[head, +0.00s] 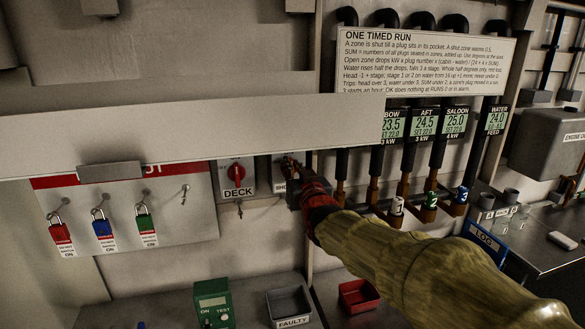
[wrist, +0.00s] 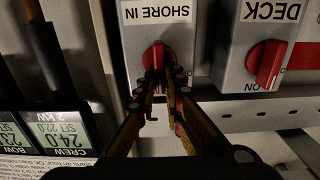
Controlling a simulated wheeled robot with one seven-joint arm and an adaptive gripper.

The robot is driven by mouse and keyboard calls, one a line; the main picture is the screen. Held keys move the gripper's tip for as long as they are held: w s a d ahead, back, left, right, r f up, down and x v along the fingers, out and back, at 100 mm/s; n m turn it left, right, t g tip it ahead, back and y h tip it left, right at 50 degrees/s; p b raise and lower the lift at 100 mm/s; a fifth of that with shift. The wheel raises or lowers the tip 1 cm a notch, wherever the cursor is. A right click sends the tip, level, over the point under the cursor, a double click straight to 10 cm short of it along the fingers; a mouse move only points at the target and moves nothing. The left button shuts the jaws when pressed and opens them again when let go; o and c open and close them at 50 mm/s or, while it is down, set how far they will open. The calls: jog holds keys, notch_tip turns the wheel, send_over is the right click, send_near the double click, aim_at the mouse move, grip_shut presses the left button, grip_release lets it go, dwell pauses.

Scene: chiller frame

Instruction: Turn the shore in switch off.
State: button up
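The shore in switch is a grey box with a red rotary knob (wrist: 155,56), labelled SHORE IN, upside down in the wrist view. My gripper (wrist: 166,82) is at this knob, its two fingers close together on either side of the knob's lower part in that view. It looks shut on the knob; the fingers hide part of the handle and the position mark. In the head view my gripper (head: 292,168) reaches the switch box (head: 279,172), just right of the DECK switch (head: 236,177), and hides most of it.
The DECK switch's red knob (wrist: 267,64) is close beside my gripper. A lockout board (head: 180,215) with red, blue and green padlocks hangs to the left. Pipes with displays (head: 425,123) stand to the right. A green tester (head: 214,303) and a FAULTY bin (head: 289,305) are below.

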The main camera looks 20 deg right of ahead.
grip_shut()
jog(key=shift+n+b, duration=0.35)
jog(key=shift+n, duration=0.05)
jog(key=shift+a+f+n+b, duration=0.3)
jog(key=shift+n+b, duration=0.1)
jog(key=shift+n, duration=2.45)
jog(key=shift+a+f+n+b, duration=0.3)
jog(key=shift+n+b, duration=0.05)
jog(key=shift+n, duration=2.55)
jog(key=shift+a+f+n+b, duration=0.3)
jog(key=shift+n+b, duration=0.1)
jog(key=shift+n, duration=2.45)
jog(key=o, duration=0.6)
grip_release()
